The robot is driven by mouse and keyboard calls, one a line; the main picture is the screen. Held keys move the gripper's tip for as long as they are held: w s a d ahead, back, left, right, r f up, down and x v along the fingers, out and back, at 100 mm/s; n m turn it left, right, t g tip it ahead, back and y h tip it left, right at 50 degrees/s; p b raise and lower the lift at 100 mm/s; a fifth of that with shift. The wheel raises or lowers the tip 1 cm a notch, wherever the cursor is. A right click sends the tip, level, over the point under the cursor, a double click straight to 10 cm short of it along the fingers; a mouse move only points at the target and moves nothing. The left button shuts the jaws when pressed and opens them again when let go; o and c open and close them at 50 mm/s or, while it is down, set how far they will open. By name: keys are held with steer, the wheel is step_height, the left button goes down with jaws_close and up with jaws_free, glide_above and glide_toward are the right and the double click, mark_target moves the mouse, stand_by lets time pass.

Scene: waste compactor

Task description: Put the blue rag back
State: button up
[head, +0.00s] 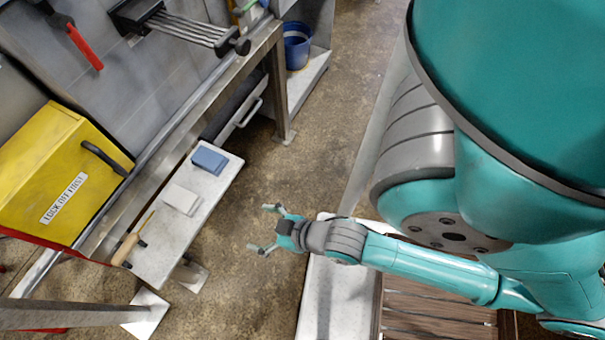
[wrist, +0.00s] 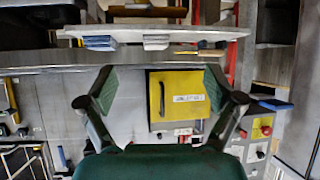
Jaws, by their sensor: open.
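The blue rag (head: 210,158) is a small folded block lying flat on a narrow white shelf (head: 162,262), near its far end. In the wrist view the rag (wrist: 100,43) shows at the upper left, on the shelf's edge. My gripper (head: 264,229) is open and empty, to the right of the shelf and apart from the rag. In the wrist view its two fingers (wrist: 160,88) are spread wide with nothing between them.
A white folded cloth (head: 181,198) and a wooden-handled tool (head: 130,245) lie on the same shelf. A yellow box (head: 60,180) marked "LOCK OFF FIRST" stands to the left. A blue bucket (head: 297,45) stands at the back. Bare floor separates my gripper from the shelf.

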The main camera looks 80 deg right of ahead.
steer(key=s+a+r+n+t+y, duration=0.1)
steer(key=s+a+r+t, duration=0.2)
steer(key=s+r, duration=0.6)
steer(key=shift+s+r+y, duration=0.15)
steer(key=shift+s+y, duration=0.15)
steer(key=shift+s, duration=0.45)
stand_by(0.4)
